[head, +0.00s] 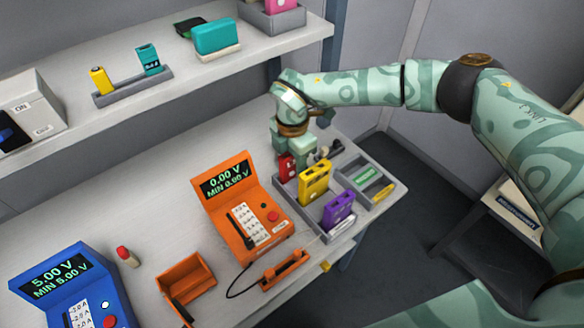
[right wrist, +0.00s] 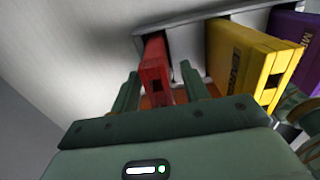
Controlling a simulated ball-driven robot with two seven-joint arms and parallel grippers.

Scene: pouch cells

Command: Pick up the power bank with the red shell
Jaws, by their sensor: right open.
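The red power bank (head: 287,166) stands upright in the back slot of a grey tray (head: 304,213) at the table's right end. It also shows in the right wrist view (right wrist: 155,66), end on. My right gripper (head: 294,150) is over it from behind; in the right wrist view its two fingers (right wrist: 160,88) are open, one on each side of the red shell. I cannot tell whether they touch it. The gripper hides part of the red power bank in the head view. My left gripper is not in view.
A yellow power bank (head: 314,183) and a purple one (head: 338,210) stand in the same tray. A sorting tray (head: 355,165) lies right of them. An orange tester (head: 241,207) and a blue tester (head: 68,287) stand left. The shelf (head: 190,85) runs above behind.

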